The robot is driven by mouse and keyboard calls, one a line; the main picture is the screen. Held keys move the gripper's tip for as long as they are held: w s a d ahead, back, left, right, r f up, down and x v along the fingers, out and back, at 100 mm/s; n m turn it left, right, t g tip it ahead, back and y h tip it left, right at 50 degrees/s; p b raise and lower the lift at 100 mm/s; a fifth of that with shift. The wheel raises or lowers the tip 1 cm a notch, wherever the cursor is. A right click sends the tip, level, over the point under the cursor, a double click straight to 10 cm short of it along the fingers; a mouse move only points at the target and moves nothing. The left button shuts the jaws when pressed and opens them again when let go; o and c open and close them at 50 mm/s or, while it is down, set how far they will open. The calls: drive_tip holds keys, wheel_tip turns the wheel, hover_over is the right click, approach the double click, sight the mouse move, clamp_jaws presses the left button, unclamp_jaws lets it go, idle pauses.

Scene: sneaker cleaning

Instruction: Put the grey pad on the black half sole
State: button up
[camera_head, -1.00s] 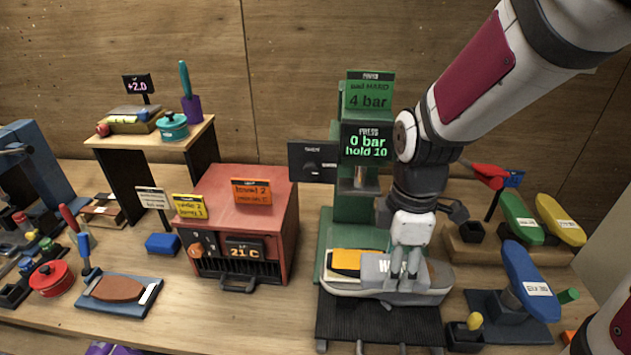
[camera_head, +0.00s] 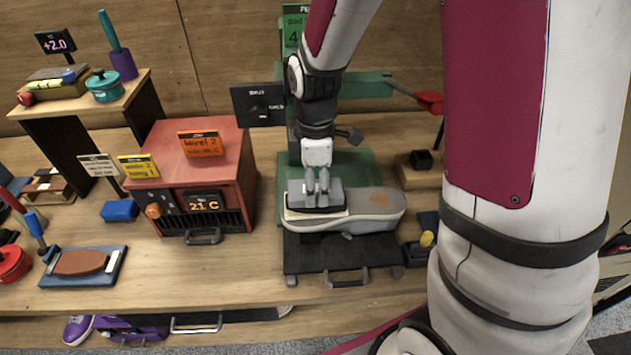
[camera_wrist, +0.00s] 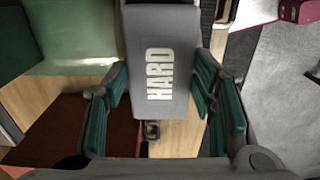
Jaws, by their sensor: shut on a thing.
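My gripper (camera_head: 318,178) is shut on the grey pad (camera_head: 315,199), a block marked HARD in the wrist view (camera_wrist: 158,62). The pad is over the left part of a grey sneaker (camera_head: 375,208) in the green press. A cream piece (camera_head: 298,215) shows under the pad's lower left edge. I cannot tell whether the pad touches what is below it. The black half sole is not clearly seen; the pad and gripper hide that part.
The press has a green frame (camera_head: 355,163) and a black ribbed tray (camera_head: 325,252) in front. A red heater box (camera_head: 195,165) stands left. A blue board (camera_head: 112,265) holds a brown sole (camera_head: 80,262). Bare table lies between the board and tray.

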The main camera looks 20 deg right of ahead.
drive_tip(key=shift+f, duration=0.2)
drive_tip(key=o, duration=1.2)
drive_tip(key=shift+o, duration=0.2)
drive_tip(key=shift+r, duration=0.1)
wheel_tip(320, 180, up, 11)
drive_tip(key=s+r+m+t, duration=0.5)
drive_tip(key=s+r+m, duration=0.5)
drive_tip(key=s+m, duration=0.4)
drive_tip(key=shift+s+t+b, duration=0.3)
drive_tip(key=shift+s+b, duration=0.1)
drive_tip(key=shift+s, duration=0.15)
